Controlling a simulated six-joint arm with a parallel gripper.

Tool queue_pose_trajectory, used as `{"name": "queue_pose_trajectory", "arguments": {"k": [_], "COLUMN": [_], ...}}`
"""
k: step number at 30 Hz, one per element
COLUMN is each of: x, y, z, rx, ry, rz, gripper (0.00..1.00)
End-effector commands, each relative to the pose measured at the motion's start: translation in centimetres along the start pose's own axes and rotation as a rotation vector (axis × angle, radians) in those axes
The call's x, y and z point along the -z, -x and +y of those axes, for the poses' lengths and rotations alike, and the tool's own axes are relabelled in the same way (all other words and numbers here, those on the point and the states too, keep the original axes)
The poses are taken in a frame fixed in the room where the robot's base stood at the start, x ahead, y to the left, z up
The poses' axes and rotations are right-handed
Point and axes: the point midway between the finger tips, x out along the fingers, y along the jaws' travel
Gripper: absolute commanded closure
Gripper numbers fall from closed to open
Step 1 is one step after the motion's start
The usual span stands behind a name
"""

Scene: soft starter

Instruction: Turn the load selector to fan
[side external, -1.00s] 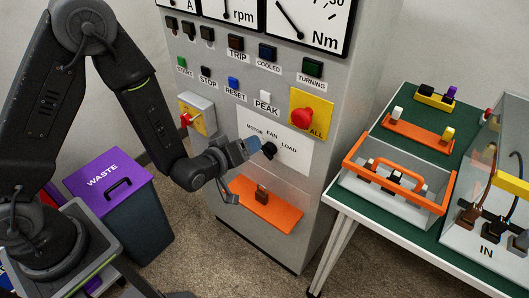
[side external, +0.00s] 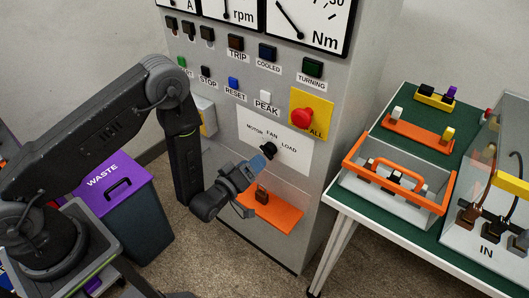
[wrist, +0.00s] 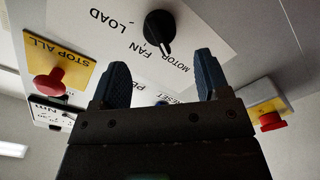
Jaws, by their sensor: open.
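The load selector is a round black knob (side external: 269,150) on a white plate (side external: 295,158) lettered MOTOR, FAN and LOAD. In the wrist view the knob (wrist: 159,27) has a white mark that points nearer to MOTOR than to FAN. My gripper (side external: 258,161) is just below and left of the knob in the side view, its fingers slanting up towards it. In the wrist view the two blue fingers of my gripper (wrist: 160,70) are open and empty. The knob shows beyond the fingertips, not between them; contact is not visible.
The red stop-all button (side external: 302,118) on its yellow plate is above right of the selector. An orange shelf (side external: 277,215) with a brown padlock-like object (side external: 262,194) juts out below my gripper. A red switch (wrist: 271,120) is on the right in the wrist view.

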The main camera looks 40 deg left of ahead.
Motion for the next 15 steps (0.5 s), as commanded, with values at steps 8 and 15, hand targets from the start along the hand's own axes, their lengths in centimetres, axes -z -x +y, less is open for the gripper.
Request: {"name": "queue_pose_trajectory", "arguments": {"k": [8, 15], "x": [0.0, 0.0], "y": [-4.8, -6.2], "z": [0.0, 0.0], "rx": [-0.001, 0.000], "ry": [0.000, -0.002], "rz": [0.001, -0.001], "gripper": [0.31, 0.31]}}
